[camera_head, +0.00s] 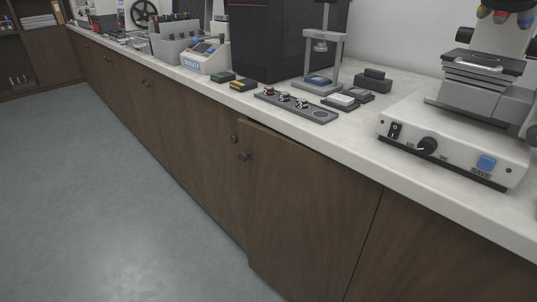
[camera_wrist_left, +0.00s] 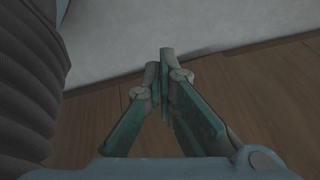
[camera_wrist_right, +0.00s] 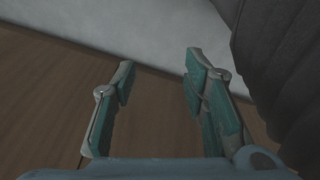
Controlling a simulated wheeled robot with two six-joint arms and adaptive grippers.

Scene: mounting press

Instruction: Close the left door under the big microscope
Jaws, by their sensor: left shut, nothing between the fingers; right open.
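In the head view a wooden cabinet door (camera_head: 305,200) with a round dark knob (camera_head: 244,156) stands slightly ajar under the counter. Its left edge and top sit out from the cabinet front. The big microscope (camera_head: 480,80) stands on the counter above, to the right. My left gripper (camera_wrist_left: 165,55) shows only in the left wrist view; it is shut and empty, in front of brown wood panels. My right gripper (camera_wrist_right: 160,75) shows only in the right wrist view; it is open and empty, with wood panels and grey floor behind. Neither gripper is in the head view.
A second knob (camera_head: 233,139) sits on the closed neighbouring door to the left. The pale countertop (camera_head: 355,149) carries a grey strip holder (camera_head: 297,105), a small press stand (camera_head: 323,60) and a black machine (camera_head: 275,40). The grey floor (camera_head: 110,190) at left is clear.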

